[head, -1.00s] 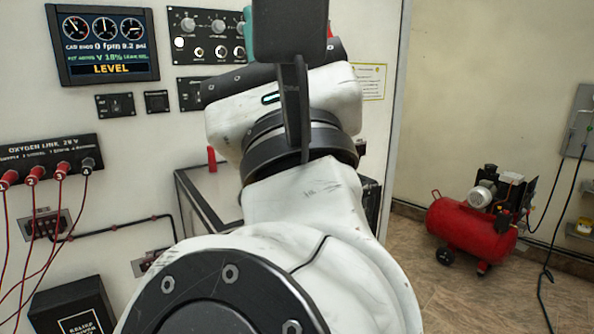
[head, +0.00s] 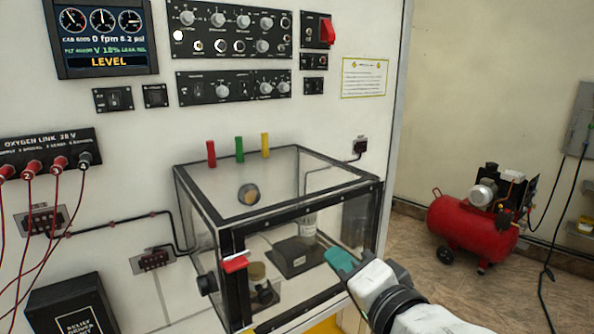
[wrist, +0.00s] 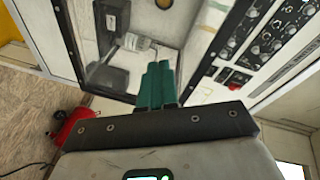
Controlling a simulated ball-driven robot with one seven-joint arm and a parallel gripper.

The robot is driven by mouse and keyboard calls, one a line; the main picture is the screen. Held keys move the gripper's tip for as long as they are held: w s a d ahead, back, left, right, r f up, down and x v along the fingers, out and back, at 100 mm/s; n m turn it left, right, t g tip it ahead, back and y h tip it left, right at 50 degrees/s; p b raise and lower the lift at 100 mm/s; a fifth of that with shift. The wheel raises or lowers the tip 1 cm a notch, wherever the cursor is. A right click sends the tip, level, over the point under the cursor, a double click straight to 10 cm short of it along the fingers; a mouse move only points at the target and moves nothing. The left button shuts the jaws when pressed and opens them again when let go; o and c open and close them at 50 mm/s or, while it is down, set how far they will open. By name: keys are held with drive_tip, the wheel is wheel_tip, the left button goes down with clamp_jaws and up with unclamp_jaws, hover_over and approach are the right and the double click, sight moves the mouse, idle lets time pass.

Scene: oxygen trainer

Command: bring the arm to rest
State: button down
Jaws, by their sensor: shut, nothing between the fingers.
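My gripper (head: 341,261) has teal fingers and shows at the lower middle of the head view, in front of the clear box's lower right front. The white and black end of my arm reaches in from the bottom right. In the wrist view the teal fingers (wrist: 158,84) lie side by side, shut, with nothing between them. They point toward the box, which shows behind them. I cannot tell from these views how far the fingertips are from the box.
The black-edged clear box (head: 180,190) stands against the panel wall, with a red latch (head: 235,264) at its front. Red, green (head: 239,149) and yellow clips stand at its top. Red cables hang from the oxygen link strip (head: 50,152). A red compressor (head: 470,225) stands on open floor at right.

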drive_tip(key=s+d+f+n+g+h, duration=0.1)
drive_tip(key=s+d+f+g+h, duration=0.15)
drive_tip(key=d+f, duration=0.4)
drive_tip(key=s+d+f+n+g+h, duration=0.1)
drive_tip(key=s+d+f+n+g, duration=0.2)
drive_tip(key=f, duration=0.7)
drive_tip(key=s+d+f+g+h, duration=0.1)
drive_tip(key=s+d+f+h, duration=0.1)
drive_tip(key=s+d+f, duration=0.45)
drive_tip(key=s+d+f+n+g, duration=0.1)
drive_tip(key=s+f+g, duration=0.3)
drive_tip(key=s+f, duration=0.4)
drive_tip(key=s+d+f+n+g+h, duration=0.1)
drive_tip(key=s+d+f+n+g, duration=0.1)
drive_tip(key=s+f, duration=0.6)
drive_tip(key=s+d+g, duration=0.1)
drive_tip(key=s+d, duration=0.1)
drive_tip(key=s, duration=0.2)
drive_tip(key=shift+s+f+g+b, duration=0.2)
drive_tip(key=shift+s+g+b, duration=0.05)
drive_tip(key=shift+g+b, duration=0.15)
